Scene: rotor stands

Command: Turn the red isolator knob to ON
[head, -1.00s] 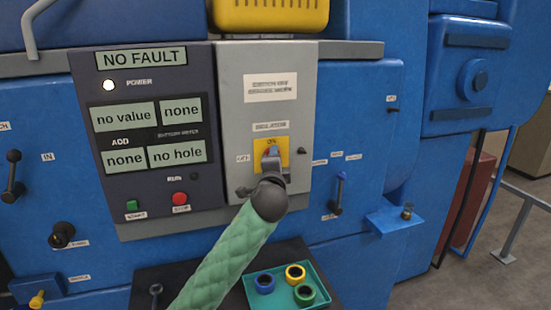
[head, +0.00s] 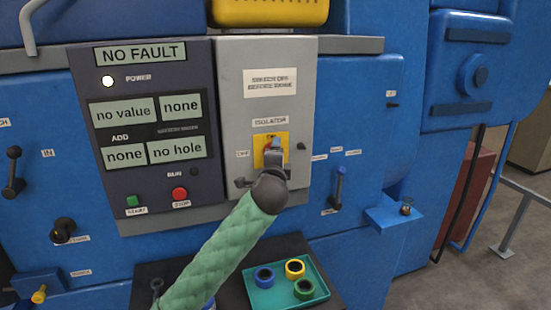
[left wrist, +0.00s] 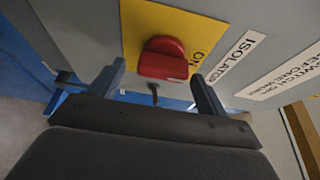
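The red isolator knob (left wrist: 163,60) sits on a yellow plate (left wrist: 130,30) in the left wrist view, beside the word ON. In the head view the yellow plate (head: 258,141) is on the grey isolator panel (head: 230,110), and my gripper mostly hides the knob. OFF is printed left of the plate. My left gripper (left wrist: 157,85) is open, its two fingers apart with the knob between and just ahead of them. No finger visibly touches the knob. I cannot tell exactly which way the knob points. My right gripper is not in view.
Left of the panel is a dark display panel (head: 88,185) reading NO FAULT, with green and red buttons. A lever (head: 338,188) stands to the right. Below, a teal tray (head: 262,302) holds blue, yellow and green rings. A small blue shelf (head: 385,220) juts out at right.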

